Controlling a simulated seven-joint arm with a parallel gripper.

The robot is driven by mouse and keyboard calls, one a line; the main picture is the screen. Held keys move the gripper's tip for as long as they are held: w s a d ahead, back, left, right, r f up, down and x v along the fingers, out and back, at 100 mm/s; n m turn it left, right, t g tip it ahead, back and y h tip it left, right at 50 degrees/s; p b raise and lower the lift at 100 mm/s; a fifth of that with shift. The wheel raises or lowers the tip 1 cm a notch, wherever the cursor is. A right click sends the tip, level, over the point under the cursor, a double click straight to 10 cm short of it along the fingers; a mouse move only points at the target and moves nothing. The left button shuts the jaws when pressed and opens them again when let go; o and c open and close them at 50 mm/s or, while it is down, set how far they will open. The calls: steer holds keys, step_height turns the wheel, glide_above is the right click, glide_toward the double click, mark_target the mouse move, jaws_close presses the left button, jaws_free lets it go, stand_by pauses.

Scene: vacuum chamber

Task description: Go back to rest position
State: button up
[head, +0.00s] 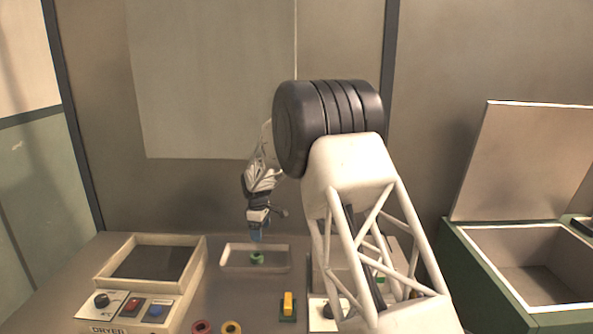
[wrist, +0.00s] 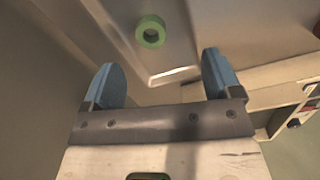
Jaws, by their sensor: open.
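My gripper (head: 256,236) hangs above the shallow tray (head: 225,262) at the middle of the table. In the wrist view my gripper (wrist: 163,82) has its two blue fingers wide apart with nothing between them. A green ring (head: 257,258) lies in the tray below the fingertips. The green ring also shows in the wrist view (wrist: 151,32), beyond the fingers and apart from them.
A dryer (head: 150,290) with an open top and knobs stands at left. A green open-lidded box (head: 520,280) stands at right. My arm hides part of the table.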

steer(key=s+d+r+m+t, duration=0.1)
steer(key=s+d+r+m, duration=0.3)
steer(key=s+d+r, duration=0.85)
steer(key=s+d+r+m, duration=0.4)
steer(key=s+d+r, duration=0.5)
steer(key=s, duration=0.6)
steer(key=s+d+m, duration=0.2)
steer(key=s+d, duration=0.2)
steer(key=s, duration=0.7)
steer(key=s+d+f+m+t, duration=0.1)
steer(key=s+d+m, duration=0.2)
steer(key=s, duration=0.9)
steer(key=s+d+m, duration=0.2)
steer(key=s+d, duration=0.2)
steer(key=s, duration=0.7)
steer(key=shift+s+d+f+m+t, duration=0.15)
steer(key=shift+s+d+m+t, duration=0.15)
steer(key=shift+s+d, duration=0.1)
